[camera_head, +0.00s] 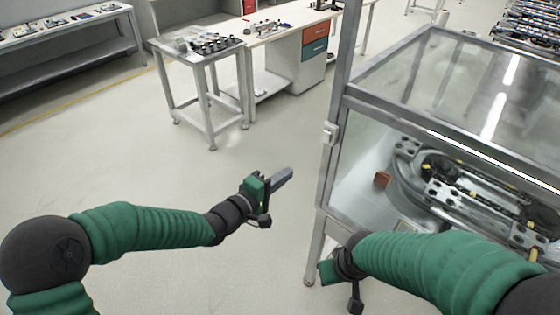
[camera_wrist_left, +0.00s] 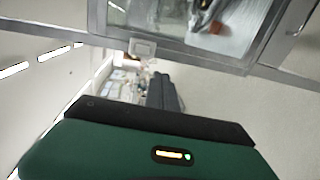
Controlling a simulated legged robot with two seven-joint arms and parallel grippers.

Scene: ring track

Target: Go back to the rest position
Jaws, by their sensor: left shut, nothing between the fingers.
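My left gripper (camera_head: 283,178) is stretched out in front of me over open floor, left of the glass-walled cabinet. Its grey fingers are together with nothing between them. In the left wrist view the shut fingers (camera_wrist_left: 164,92) stick out past the green gripper body. My right gripper (camera_head: 340,272) is low by the cabinet's front leg; its fingers cannot be made out. The ring track (camera_head: 450,190) lies inside the cabinet, with a small brown block (camera_head: 382,179) on the cabinet floor beside it.
The cabinet's metal frame (camera_head: 335,150) stands close on the right, near my right arm. A small metal table (camera_head: 205,60) with several parts stands further ahead, beside a white workbench (camera_head: 290,35) with drawers. Another bench (camera_head: 65,30) is at the far left. The floor between is clear.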

